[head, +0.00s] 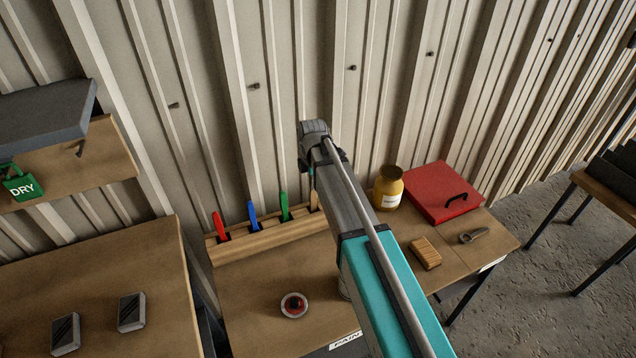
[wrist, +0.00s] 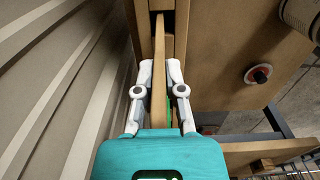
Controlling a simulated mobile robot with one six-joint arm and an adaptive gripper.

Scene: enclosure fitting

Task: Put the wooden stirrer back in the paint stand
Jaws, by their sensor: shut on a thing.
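The wooden stirrer (wrist: 160,95) is a flat light-wood stick between the two white fingers of my gripper (wrist: 160,70) in the wrist view. My gripper is shut on it. In the head view, the stirrer (head: 314,201) shows below my wrist, at the right part of the paint stand (head: 262,240), a long wooden block along the wall. It looks close to upright there. My arm hides part of it and the right end of the stand. I cannot tell whether its lower end is inside a slot.
Red (head: 219,227), blue (head: 253,216) and green (head: 284,207) handled tools stand in the paint stand to the left. The corrugated wall is close behind.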

